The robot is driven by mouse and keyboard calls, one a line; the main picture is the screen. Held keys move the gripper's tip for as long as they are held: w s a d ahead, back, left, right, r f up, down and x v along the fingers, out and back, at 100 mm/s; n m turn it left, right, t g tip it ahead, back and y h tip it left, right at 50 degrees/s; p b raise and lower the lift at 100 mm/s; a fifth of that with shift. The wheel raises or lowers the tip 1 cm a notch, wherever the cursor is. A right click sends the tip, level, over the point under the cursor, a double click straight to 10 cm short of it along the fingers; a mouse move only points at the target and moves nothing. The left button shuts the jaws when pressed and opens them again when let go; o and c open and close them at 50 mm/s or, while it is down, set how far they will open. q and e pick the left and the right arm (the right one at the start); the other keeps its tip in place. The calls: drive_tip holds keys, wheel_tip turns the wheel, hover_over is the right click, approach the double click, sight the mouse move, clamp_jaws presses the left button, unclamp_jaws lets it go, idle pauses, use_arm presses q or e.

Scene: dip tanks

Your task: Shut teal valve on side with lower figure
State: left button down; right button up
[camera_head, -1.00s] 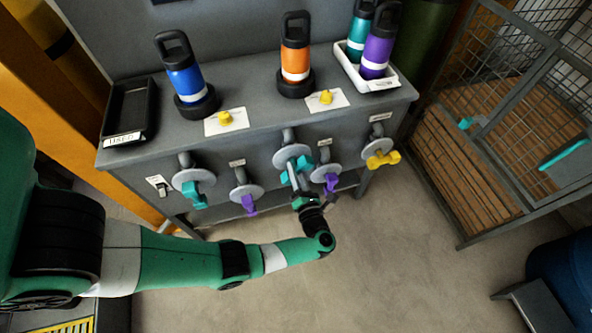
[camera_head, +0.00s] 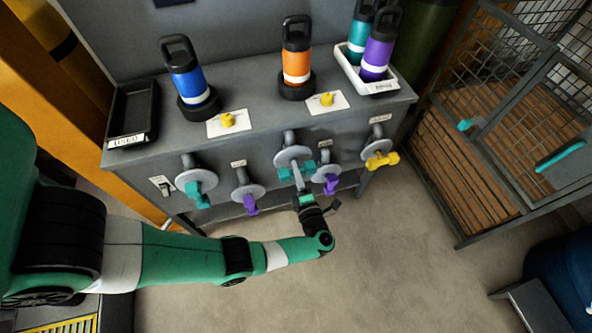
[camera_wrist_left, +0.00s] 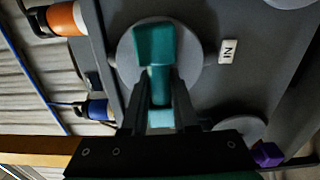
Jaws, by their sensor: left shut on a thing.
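Two teal valves show on the bench front in the head view. The left teal valve (camera_head: 198,194) sits on a round grey plate, and the middle teal valve (camera_head: 312,169) sits under the orange bottle's place. My left gripper (camera_head: 299,183) is at the middle one. In the left wrist view, my gripper (camera_wrist_left: 160,98) is shut on the teal handle (camera_wrist_left: 154,46), in front of its round plate. A label reading "IN" (camera_wrist_left: 228,51) is beside that plate. The fingers partly cover the handle. Figures on the small labels and white cards are too small to read. My right gripper is out of view.
Purple valves (camera_head: 249,204) and a yellow valve (camera_head: 381,160) flank the teal ones. Blue (camera_head: 187,80) and orange (camera_head: 296,62) bottles stand on the bench (camera_head: 245,93) beside cards with yellow knobs. A mesh cage (camera_head: 470,150) stands at the right.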

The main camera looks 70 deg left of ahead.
use_arm(q)
drive_tip(key=shift+m, duration=0.3)
drive_tip(key=c, duration=0.7)
unclamp_jaws()
drive_tip(key=d, duration=0.7)
drive_tip(key=s+d, duration=0.1)
drive_tip(key=d, duration=0.3)
drive_tip(key=shift+d, duration=0.3)
